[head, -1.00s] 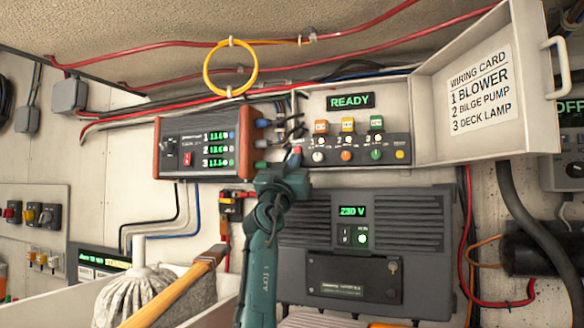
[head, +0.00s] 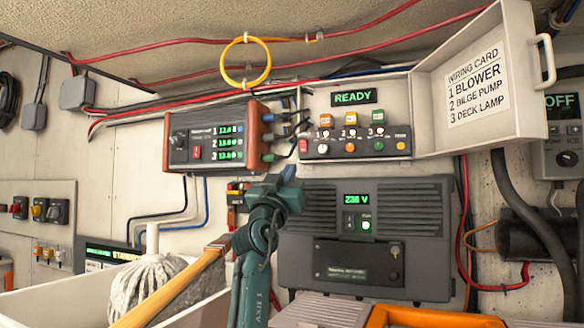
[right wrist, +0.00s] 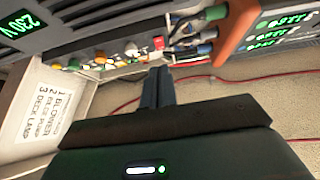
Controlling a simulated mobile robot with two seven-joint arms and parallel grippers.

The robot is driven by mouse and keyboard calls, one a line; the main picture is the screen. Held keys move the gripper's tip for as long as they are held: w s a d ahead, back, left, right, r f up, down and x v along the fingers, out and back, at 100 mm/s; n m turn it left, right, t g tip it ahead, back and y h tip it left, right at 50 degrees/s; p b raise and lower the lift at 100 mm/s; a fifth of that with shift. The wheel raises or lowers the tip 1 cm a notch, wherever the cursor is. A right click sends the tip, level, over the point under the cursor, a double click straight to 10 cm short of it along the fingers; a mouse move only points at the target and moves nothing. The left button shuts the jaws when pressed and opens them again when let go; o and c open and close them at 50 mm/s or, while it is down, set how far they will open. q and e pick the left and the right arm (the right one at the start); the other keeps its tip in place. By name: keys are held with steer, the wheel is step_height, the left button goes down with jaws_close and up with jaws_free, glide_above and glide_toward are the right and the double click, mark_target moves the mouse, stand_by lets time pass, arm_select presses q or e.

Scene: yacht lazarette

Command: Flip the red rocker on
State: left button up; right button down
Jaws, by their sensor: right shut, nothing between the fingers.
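The red rocker (head: 197,153) is a small red switch on the black front of a power unit (head: 180,142) with orange-brown end cheeks, left of centre in the head view. Its tilt is too small to tell. Beside it are three green-lit readouts. My right gripper (head: 289,172) is shut and empty, to the right of and a little below the unit, apart from the rocker. In the right wrist view its fingers (right wrist: 158,80) are together, and part of the power unit (right wrist: 237,30) shows at top right; the rocker is not visible there. My left gripper is out of view.
A READY panel with coloured buttons (head: 357,146) sits behind and right of my gripper, under an open lid with a wiring card (head: 479,87). Below is a dark 230 V unit (head: 430,235). A mop (head: 150,285) stands lower left. Cables run beside the power unit.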

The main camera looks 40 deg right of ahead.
steer(key=shift+s+a+f+b, duration=0.25)
steer(key=shift+a+f, duration=0.15)
steer(key=shift+f, duration=0.2)
steer(key=shift+s+a+f+b, duration=0.2)
steer(key=shift+a+f, duration=0.15)
steer(key=shift+f, duration=0.2)
steer(key=shift+s+a+f+b, duration=0.25)
steer(key=shift+a+f, duration=0.15)
steer(key=shift+f, duration=0.2)
